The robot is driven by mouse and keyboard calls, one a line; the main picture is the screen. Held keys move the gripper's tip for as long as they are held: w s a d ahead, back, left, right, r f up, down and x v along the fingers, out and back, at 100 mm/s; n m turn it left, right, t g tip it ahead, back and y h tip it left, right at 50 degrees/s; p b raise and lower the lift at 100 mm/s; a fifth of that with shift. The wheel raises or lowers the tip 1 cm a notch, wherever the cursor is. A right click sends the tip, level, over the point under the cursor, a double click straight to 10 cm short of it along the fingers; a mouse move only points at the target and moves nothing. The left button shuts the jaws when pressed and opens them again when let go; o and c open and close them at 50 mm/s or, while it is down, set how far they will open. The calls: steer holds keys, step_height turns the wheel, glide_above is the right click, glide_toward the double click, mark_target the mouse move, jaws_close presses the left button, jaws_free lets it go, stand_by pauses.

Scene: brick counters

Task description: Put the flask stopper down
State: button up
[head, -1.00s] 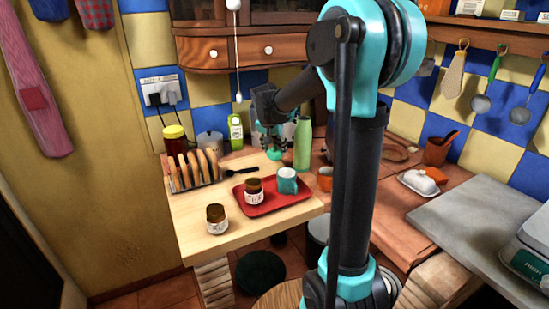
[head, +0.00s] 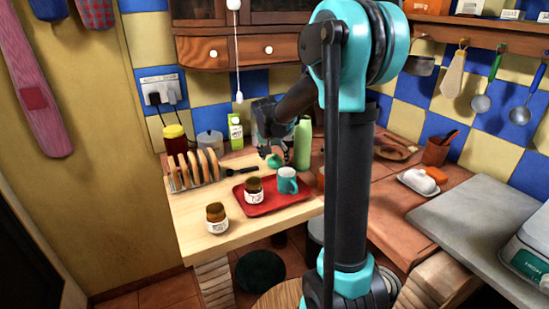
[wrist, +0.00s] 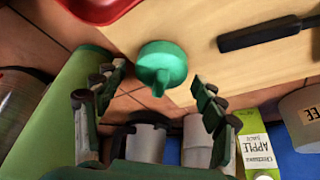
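The flask stopper (head: 274,161) is a round teal-green cap with a raised grip. It is at the back of the pale wooden counter (head: 198,229), behind the red tray, and seems to rest on the wood. In the wrist view the stopper (wrist: 160,62) shows near the counter's edge, just beyond and between my fingertips. My gripper (wrist: 158,82) is open, its two fingers spread with a gap on both sides of the stopper. In the head view my gripper (head: 276,150) is just above the stopper, partly hidden by my arm.
A tall green bottle (head: 303,144) stands close on the right. A red tray (head: 270,207) holds a teal mug (head: 287,181) and a jar (head: 254,190). A black-handled utensil (head: 242,171) lies left of the stopper. An apple juice carton (head: 235,132) stands behind.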

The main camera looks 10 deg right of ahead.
steer(key=shift+r, duration=0.1)
steer(key=v, duration=1.2)
